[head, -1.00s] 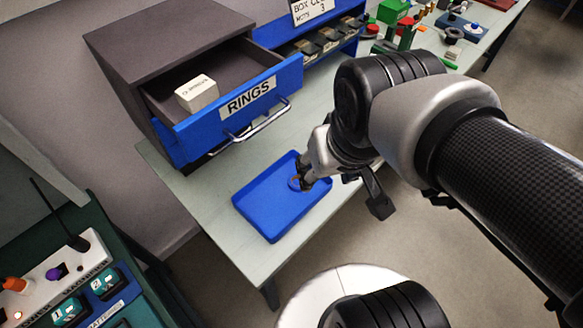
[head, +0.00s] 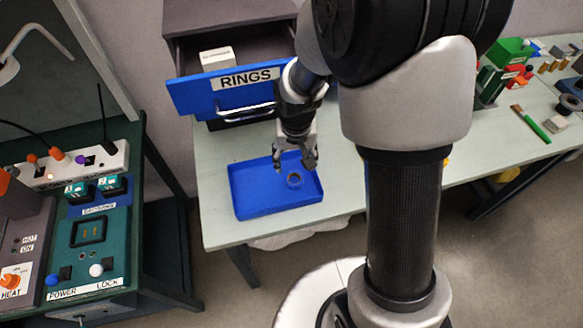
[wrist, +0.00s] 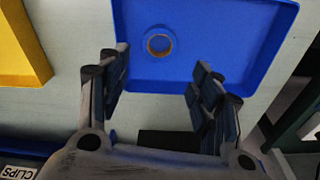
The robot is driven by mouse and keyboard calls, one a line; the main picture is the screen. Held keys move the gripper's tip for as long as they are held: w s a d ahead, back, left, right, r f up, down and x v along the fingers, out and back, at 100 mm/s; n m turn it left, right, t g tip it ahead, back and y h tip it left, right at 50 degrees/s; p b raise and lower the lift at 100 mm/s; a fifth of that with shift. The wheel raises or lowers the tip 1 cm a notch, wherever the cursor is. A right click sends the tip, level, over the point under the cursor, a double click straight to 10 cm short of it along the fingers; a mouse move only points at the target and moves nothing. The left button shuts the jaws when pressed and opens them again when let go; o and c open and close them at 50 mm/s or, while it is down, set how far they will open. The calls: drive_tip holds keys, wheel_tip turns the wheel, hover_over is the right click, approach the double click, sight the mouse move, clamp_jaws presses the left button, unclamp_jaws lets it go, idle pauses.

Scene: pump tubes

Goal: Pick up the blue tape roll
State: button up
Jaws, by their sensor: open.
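The blue tape roll (head: 295,179), a small ring with a brown inner core, lies flat in the blue tray (head: 245,206), right of its middle. In the wrist view the roll (wrist: 159,42) shows whole on the tray floor, in the upper middle of the picture. My gripper (head: 296,163) is open over the tray, close to the roll. In the wrist view its fingertips (wrist: 160,73) are spread to either side with nothing between them, and the roll appears beyond them. The head view does not clearly show the height of the fingertips above the tray.
The open RINGS drawer (head: 220,93) with a white box (head: 217,58) stands behind the tray, close to my gripper. A control console (head: 105,235) is at the left. A yellow object (wrist: 22,50) sits beside the tray in the wrist view.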

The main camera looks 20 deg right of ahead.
drive_tip(key=b, duration=0.1)
hover_over(294, 178)
drive_tip(key=s, duration=0.1)
wheel_tip(294, 178, down, 4)
drive_tip(key=shift+s+a+f, duration=0.15)
drive_tip(key=shift+f, duration=0.05)
drive_tip(key=shift+w+f+b, duration=0.15)
drive_tip(key=shift+f+b, duration=0.3)
drive_tip(key=shift+f, duration=0.5)
drive_tip(key=shift+w+f+b, duration=0.2)
drive_tip(key=shift+f+b, duration=0.3)
drive_tip(key=shift+f, duration=0.45)
drive_tip(key=shift+w+f+b, duration=0.15)
drive_tip(key=shift+f+b, duration=0.3)
drive_tip(key=shift+f, duration=0.5)
drive_tip(key=shift+c, duration=0.4)
drive_tip(key=c, duration=0.7)
